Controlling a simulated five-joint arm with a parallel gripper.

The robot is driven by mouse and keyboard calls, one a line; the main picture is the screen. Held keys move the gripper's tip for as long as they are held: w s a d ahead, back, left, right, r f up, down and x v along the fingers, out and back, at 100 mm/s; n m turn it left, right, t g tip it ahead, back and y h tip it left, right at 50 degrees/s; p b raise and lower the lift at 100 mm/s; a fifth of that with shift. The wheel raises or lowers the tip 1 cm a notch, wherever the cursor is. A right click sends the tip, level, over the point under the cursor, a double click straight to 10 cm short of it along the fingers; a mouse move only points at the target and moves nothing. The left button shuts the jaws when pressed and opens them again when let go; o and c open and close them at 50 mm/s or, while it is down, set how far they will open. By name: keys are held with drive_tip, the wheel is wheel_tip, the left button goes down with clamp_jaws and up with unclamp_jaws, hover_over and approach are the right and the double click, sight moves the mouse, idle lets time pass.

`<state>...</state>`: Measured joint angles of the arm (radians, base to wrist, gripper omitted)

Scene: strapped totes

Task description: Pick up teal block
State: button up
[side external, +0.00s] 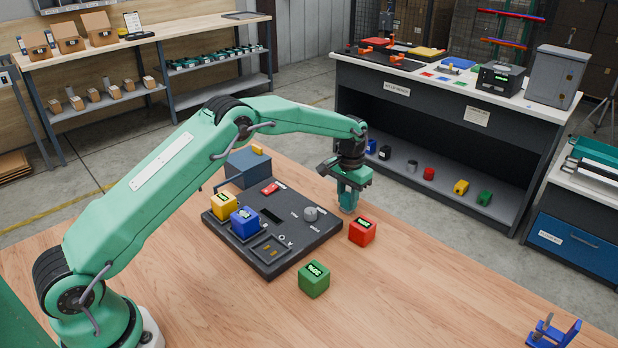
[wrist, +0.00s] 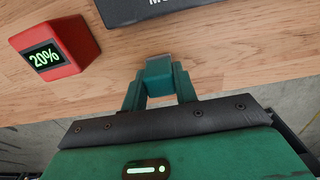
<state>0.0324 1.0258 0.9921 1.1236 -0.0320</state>
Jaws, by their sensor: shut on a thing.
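The teal block (wrist: 159,72) is between the two fingers of my gripper (wrist: 160,84) in the wrist view, and the fingers are shut on it. In the side external view my gripper (side external: 349,195) points down just beyond the right corner of the dark panel, near the far edge of the wooden table. The block is mostly hidden by the fingers there. I cannot tell whether it touches the table.
A red block (side external: 362,231) showing 20% stands close by my gripper. A green block (side external: 314,279) stands nearer the front. The dark panel (side external: 290,247) carries a yellow block (side external: 224,205) and a blue block (side external: 245,222). The table's right side is mostly clear.

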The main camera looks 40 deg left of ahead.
sight(349, 196)
drive_tip(key=shift+r, duration=0.65)
drive_tip(key=r, duration=0.3)
drive_tip(key=shift+s+d, duration=0.15)
drive_tip(key=shift+d, duration=0.15)
drive_tip(key=s+d+r, duration=0.6)
drive_tip(key=d, duration=0.3)
drive_tip(key=shift+r, duration=0.2)
drive_tip(key=shift+d, duration=0.1)
drive_tip(key=o, duration=0.5)
drive_tip(key=shift+c, duration=0.2)
drive_tip(key=c, duration=0.4)
drive_tip(key=s+a+r, duration=0.1)
drive_tip(key=s+a, duration=0.5)
drive_tip(key=s+a+r, duration=0.2)
drive_tip(key=s+a, duration=0.4)
drive_tip(key=a, duration=0.1)
drive_tip(key=s+a+r, duration=0.2)
drive_tip(key=s+a, duration=0.3)
drive_tip(key=a, duration=0.1)
drive_tip(key=shift+s+a+r, duration=0.2)
drive_tip(key=shift+s+a, duration=0.2)
